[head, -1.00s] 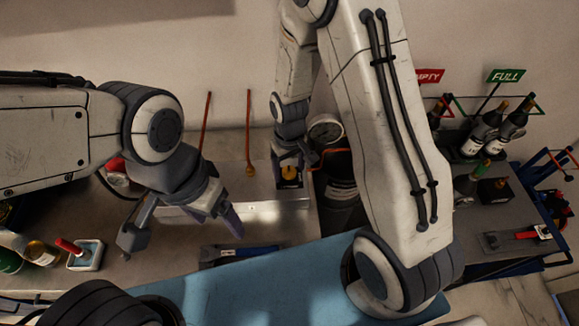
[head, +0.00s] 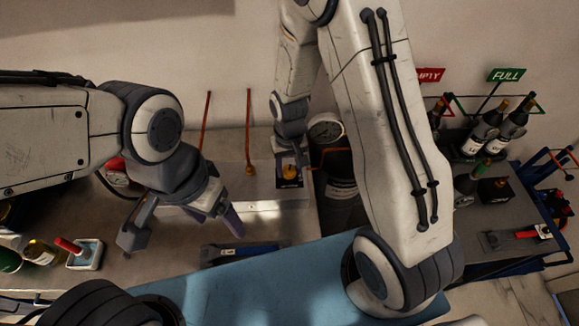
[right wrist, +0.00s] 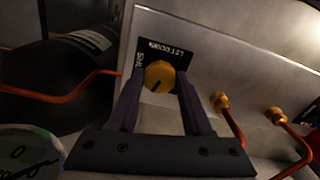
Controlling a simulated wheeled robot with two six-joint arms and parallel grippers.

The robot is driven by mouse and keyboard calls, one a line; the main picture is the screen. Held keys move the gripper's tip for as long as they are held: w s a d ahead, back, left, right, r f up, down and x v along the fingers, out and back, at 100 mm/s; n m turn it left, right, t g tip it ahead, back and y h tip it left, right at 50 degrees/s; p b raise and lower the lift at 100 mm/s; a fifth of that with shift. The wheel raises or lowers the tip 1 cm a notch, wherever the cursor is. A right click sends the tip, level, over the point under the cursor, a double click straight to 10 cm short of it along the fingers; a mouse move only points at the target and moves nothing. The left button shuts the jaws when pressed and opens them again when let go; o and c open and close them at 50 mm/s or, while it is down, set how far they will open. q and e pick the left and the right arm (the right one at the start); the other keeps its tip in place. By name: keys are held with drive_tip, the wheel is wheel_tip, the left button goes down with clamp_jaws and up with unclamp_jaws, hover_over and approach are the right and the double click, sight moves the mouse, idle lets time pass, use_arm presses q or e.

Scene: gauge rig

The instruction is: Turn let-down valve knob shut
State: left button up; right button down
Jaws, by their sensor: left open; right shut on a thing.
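The let-down valve knob is a round yellow knob (right wrist: 159,75) on a black plate (right wrist: 176,52) marked "LET DOWN", with smaller writing at its left edge. A dark line on the knob's face points down and slightly left in the right wrist view. My right gripper (right wrist: 159,84) is shut on the knob, one finger on each side. In the head view the knob (head: 289,171) shows just below my right gripper (head: 290,160). My left gripper (head: 184,230) is open and empty over the bench, left of the knob.
Two copper tubes with brass ends (right wrist: 220,101) rise from the panel (right wrist: 225,75) beside the knob. A round gauge (head: 326,130) and a dark cylinder (head: 342,205) stand close to the right gripper. Bottles (head: 483,133) stand at right.

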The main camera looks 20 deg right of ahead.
sight(289, 170)
drive_tip(key=m, duration=1.1)
drive_tip(key=shift+w+m, duration=0.1)
drive_tip(key=shift+m, duration=1.7)
drive_tip(key=shift+c, duration=1.6)
unclamp_jaws()
drive_tip(key=shift+r, duration=0.1)
wheel_tip(289, 170, up, 10)
drive_tip(key=b, duration=0.1)
drive_tip(key=shift+r+b, duration=0.15)
drive_tip(key=shift+b, duration=0.25)
